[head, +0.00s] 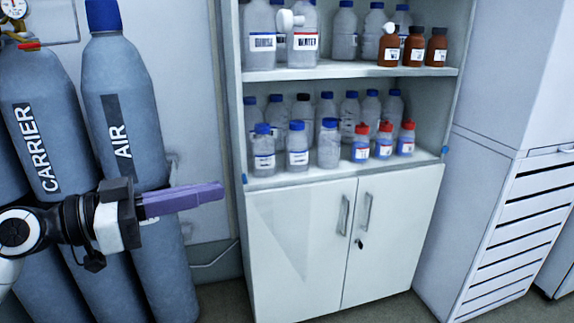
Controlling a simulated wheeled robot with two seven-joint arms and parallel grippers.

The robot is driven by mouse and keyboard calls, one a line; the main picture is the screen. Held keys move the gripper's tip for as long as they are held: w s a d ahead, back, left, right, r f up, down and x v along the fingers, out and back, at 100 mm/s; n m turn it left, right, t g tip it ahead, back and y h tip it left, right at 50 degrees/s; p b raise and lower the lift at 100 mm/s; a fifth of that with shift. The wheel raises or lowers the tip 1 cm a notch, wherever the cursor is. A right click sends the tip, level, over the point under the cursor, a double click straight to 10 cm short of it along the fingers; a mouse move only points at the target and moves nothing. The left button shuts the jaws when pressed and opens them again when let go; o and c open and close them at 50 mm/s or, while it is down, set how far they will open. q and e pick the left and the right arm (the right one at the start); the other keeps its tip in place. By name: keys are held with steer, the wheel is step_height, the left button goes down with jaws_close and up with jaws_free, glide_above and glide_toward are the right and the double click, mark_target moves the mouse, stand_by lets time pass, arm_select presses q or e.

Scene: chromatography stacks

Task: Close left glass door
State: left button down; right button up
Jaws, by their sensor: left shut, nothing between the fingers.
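The white cabinet (238,120) has bottle shelves above and two solid white doors below. The glass of the left door is too clear to make out, so I cannot tell how far it stands open. A white knob (290,19) shows in front of the upper left bottles, and a second white knob (391,27) shows to its right. My left gripper (222,190) has purple fingers, shut and empty. They point right, and their tips appear close to the cabinet's left edge, just below the lower shelf. The gap in depth is unclear. My right gripper is out of view.
Grey gas cylinders, one marked AIR (122,110) and one marked CARRIER (38,120), stand behind my left arm. Clear and brown bottles fill the shelves. Lower door handles (343,215) stick out. A white drawer unit (520,220) stands right. Floor shows in front.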

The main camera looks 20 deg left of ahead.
arm_select(q)
step_height(320, 180, up, 3)
steer(key=s+m+h, duration=0.1)
steer(key=p, duration=0.6)
glide_toward(306, 158)
steer(key=shift+g, duration=0.3)
steer(key=x, duration=0.5)
steer(key=shift+w+r, duration=0.2)
steer(key=shift+r, duration=0.15)
steer(key=shift+w+d+f, duration=0.25)
steer(key=shift+w+d, duration=0.1)
steer(key=shift+d, duration=0.15)
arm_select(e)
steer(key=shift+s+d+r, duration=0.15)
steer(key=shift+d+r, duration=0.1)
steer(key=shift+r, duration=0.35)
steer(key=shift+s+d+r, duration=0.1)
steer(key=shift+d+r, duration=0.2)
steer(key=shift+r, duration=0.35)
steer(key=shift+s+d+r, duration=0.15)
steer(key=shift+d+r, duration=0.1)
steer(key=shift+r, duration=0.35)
